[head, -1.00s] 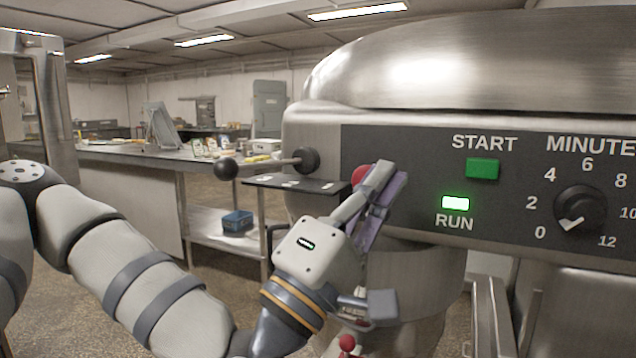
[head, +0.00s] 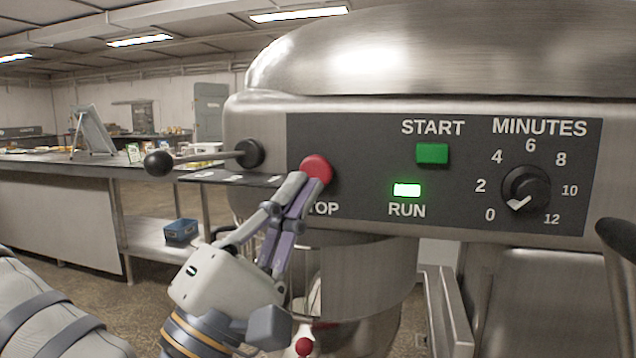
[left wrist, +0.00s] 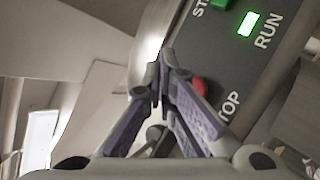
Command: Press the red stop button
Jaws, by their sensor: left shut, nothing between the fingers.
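The red stop button (head: 316,168) is a round red knob on the dark control panel of the large steel mixer in the head view, above the partly covered STOP label. In the left wrist view the red button (left wrist: 200,86) shows just right of the fingertips, partly hidden by a finger. My left gripper (head: 299,183) is shut and empty. Its fingertips lie over the button's lower left edge in the head view; I cannot tell whether they touch it. The left gripper's fingertips also show in the left wrist view (left wrist: 161,72). My right gripper is not in view.
The panel (head: 360,185) also bears a green START button (head: 432,153), a lit green RUN lamp (head: 407,190) and a MINUTES dial (head: 525,188). A black-knobbed lever (head: 158,163) sticks out left of the panel. A steel table with a blue box (head: 181,230) stands behind at left.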

